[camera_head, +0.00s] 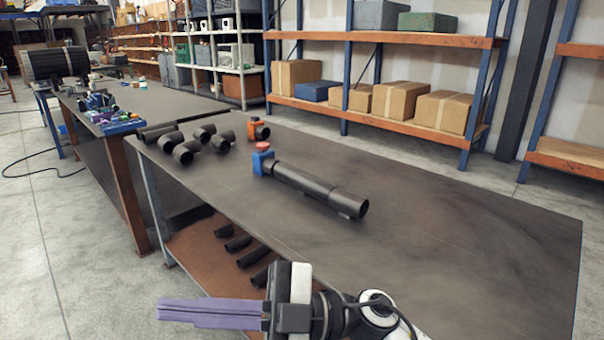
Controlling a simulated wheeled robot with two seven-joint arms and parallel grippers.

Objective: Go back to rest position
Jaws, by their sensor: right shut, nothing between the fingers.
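My right gripper (165,309) is at the bottom of the head view, its purple fingers closed together and pointing left. Nothing is between them. It is in front of the near edge of the table (450,230), clear of the things on top. A dark flanged pipe (305,185) lies on the table, with a blue part with a red top (262,160) at its far left end. The pipe's open end faces the near right. My left gripper is not in view.
Several black pipe fittings (186,151) and an orange-and-black fitting (258,131) stand on the table's far left. Short pipes (238,243) lie on the lower shelf. A second table (165,98) and shelves with boxes (296,78) stand behind. The table's right half is clear.

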